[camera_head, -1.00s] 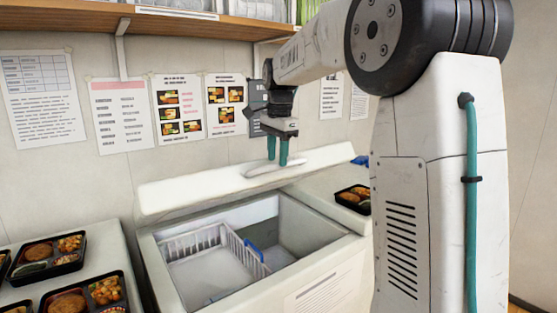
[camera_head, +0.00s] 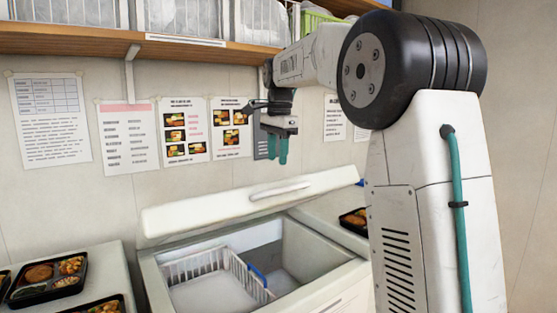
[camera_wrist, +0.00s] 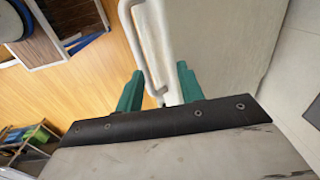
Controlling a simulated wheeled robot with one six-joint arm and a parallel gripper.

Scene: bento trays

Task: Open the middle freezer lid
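The middle freezer (camera_head: 345,280) is a white chest whose lid (camera_head: 220,212) stands raised and tilted at the back, so its inside shows. A pale bar handle (camera_head: 281,191) lies along the lid's upper part. My gripper (camera_head: 278,160), with two teal fingers pointing down, hangs a little above the handle, apart from it. In the wrist view my gripper (camera_wrist: 160,68) has a gap between its fingers. There the white handle (camera_wrist: 147,45) runs beyond the fingertips, beside the broad pale lid (camera_wrist: 220,40). Nothing is held.
A white wire basket (camera_head: 190,268) sits inside the freezer. White-topped units stand on both sides, with bento trays on the left one (camera_head: 48,278) and a bento tray (camera_head: 354,220) on the right. A wooden shelf (camera_head: 70,42) runs along the wall above my gripper.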

